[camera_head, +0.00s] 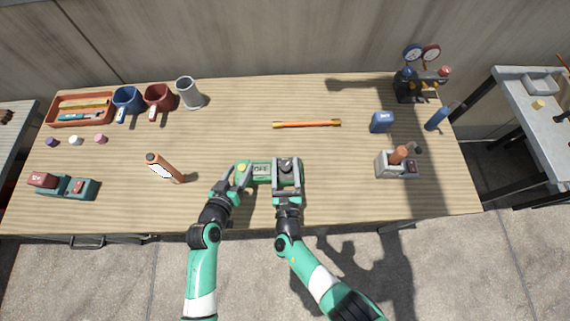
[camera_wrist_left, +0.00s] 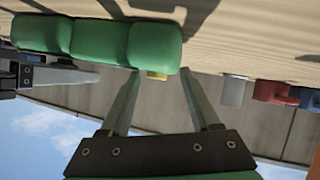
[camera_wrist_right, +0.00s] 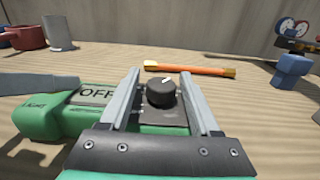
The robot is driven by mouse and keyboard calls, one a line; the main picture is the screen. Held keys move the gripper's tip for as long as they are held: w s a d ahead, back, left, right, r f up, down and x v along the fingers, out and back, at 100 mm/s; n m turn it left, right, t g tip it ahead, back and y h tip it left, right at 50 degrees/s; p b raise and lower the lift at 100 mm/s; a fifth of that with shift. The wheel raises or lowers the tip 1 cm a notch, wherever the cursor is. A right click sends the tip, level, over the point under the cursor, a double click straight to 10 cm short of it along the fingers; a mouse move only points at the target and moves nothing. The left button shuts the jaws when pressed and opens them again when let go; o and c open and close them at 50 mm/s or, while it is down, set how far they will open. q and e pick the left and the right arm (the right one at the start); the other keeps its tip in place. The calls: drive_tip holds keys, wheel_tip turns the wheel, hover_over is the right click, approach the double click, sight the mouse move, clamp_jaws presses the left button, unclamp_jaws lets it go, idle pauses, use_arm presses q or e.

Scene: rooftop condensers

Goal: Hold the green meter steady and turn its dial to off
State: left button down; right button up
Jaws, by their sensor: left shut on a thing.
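The green meter (camera_head: 260,181) lies near the table's front edge at centre. Its display reads OFF (camera_wrist_right: 97,95). Its dark round dial (camera_wrist_right: 161,92) carries a white mark pointing up and right in the right wrist view. My left gripper (camera_head: 238,178) is shut on the meter's left end; the meter's green body also shows in the left wrist view (camera_wrist_left: 125,42). My right gripper (camera_head: 287,168) is over the meter's right part. Its fingers stand on both sides of the dial, with a visible gap, so it looks open.
An orange and yellow stick (camera_head: 307,124) lies behind the meter. An orange-handled object (camera_head: 165,168) is to the left, and a grey box (camera_head: 397,165) to the right. Mugs (camera_head: 158,97) and a gauge set (camera_head: 422,78) stand at the back. The table between is mostly clear.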

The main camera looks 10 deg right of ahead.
clamp_jaws()
drive_tip(key=shift+d+n+y, duration=0.1)
drive_tip(key=shift+n+y, duration=0.5)
drive_tip(key=shift+y, duration=0.5)
drive_tip(key=shift+n+y, duration=0.4)
drive_tip(key=shift+y, duration=0.1)
drive_tip(key=shift+n+y, duration=0.6)
drive_tip(key=shift+y, duration=0.3)
drive_tip(key=shift+a, duration=0.2)
drive_tip(key=shift+o, duration=1.2)
unclamp_jaws()
drive_tip(key=shift+s, duration=0.1)
